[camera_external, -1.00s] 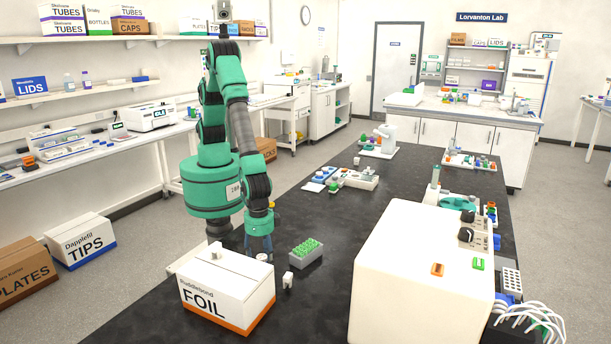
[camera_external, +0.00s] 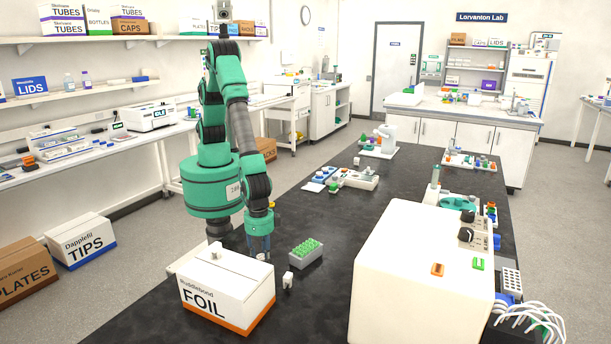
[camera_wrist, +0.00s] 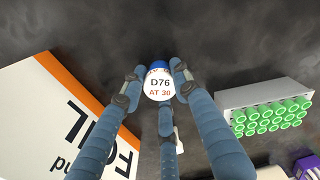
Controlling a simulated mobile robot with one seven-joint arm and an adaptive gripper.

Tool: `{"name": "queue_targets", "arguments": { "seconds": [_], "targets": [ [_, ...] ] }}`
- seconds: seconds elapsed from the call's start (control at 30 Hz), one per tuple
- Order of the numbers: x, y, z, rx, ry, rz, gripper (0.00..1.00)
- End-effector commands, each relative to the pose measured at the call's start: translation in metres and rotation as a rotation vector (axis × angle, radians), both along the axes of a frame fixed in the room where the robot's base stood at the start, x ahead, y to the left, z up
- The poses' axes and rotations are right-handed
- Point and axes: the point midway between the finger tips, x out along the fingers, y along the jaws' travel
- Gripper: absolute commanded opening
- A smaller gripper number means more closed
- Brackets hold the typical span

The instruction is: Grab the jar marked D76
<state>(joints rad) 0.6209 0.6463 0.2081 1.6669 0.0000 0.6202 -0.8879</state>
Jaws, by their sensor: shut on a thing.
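The jar marked D76 (camera_wrist: 158,84) shows in the wrist view, with a white label reading "D76" and "AT 30" and a blue part at its far end. My gripper (camera_wrist: 157,88) has blue fingers closed around the jar, one on each side and one below it in the picture. In the external view my gripper (camera_external: 259,243) points down at the bench behind the FOIL box, and the jar is mostly hidden there. I cannot tell whether the jar touches the bench.
The FOIL box (camera_external: 228,290) stands close in front of my gripper. A grey rack of green-capped tubes (camera_external: 307,254) is to the right, with a small white item (camera_external: 288,280) in front of it. A large white machine (camera_external: 420,270) stands further right.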

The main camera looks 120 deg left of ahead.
Motion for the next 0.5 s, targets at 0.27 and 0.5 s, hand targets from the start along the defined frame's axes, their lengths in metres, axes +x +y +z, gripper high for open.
{"name": "queue_targets", "arguments": {
  "seconds": [0.27,0.5],
  "targets": [
    [0.0,0.0,0.012,0.0,0.0,0.0,0.04],
    [-0.005,0.004,0.037,0.001,0.001,0.0,0.04]
  ]
}}
